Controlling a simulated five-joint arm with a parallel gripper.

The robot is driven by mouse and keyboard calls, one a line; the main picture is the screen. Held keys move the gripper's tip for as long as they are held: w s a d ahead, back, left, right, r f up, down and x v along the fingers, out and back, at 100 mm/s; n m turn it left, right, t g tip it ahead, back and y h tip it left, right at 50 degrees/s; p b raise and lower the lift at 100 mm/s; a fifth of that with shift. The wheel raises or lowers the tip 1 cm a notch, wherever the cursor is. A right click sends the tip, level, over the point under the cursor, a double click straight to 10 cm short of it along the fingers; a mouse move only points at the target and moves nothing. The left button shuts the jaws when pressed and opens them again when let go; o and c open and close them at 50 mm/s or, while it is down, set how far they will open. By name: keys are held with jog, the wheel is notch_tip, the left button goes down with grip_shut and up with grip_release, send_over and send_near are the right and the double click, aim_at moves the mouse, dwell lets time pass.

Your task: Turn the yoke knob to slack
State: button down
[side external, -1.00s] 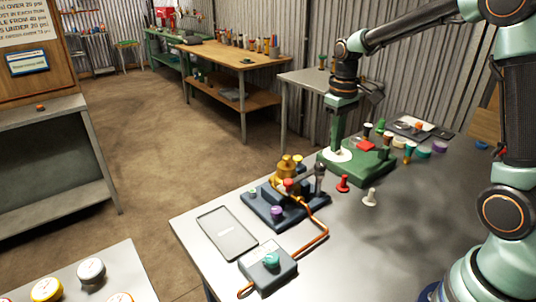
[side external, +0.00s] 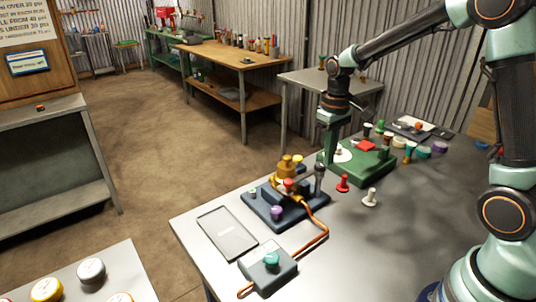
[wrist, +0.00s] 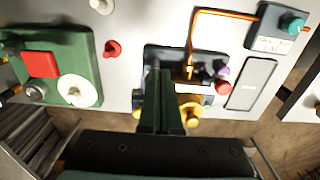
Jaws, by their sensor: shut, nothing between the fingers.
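A dark blue fixture (side external: 285,208) carries brass-yellow parts (side external: 288,165), a red knob (side external: 289,184), a purple knob (side external: 277,212) and a dark upright post. An orange line runs from it to a grey box (side external: 267,272) with a teal knob (side external: 271,259); the box also shows in the wrist view (wrist: 272,28). I cannot tell which part is the yoke knob. My gripper (side external: 326,160) is shut and empty, pointing down behind the fixture and above the table. In the wrist view its fingers (wrist: 157,72) hide part of the fixture.
A green stand (side external: 365,170) with a red block and white disc is beside my gripper. Red (side external: 343,183) and white (side external: 370,197) pegs stand on the table. A flat grey tablet (side external: 228,233) lies left of the fixture. The table's front right is clear.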

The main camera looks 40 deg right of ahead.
jog(key=shift+f, duration=1.35)
jog(key=shift+w+d, duration=0.1)
jog(key=shift+w, duration=0.25)
jog(key=shift+d, duration=0.5)
jog(key=shift+r, duration=0.1)
jog(key=shift+s+r, duration=0.25)
jog(key=shift+r, duration=1.25)
jog(key=shift+s+r, duration=0.2)
jog(key=shift+r, duration=1.25)
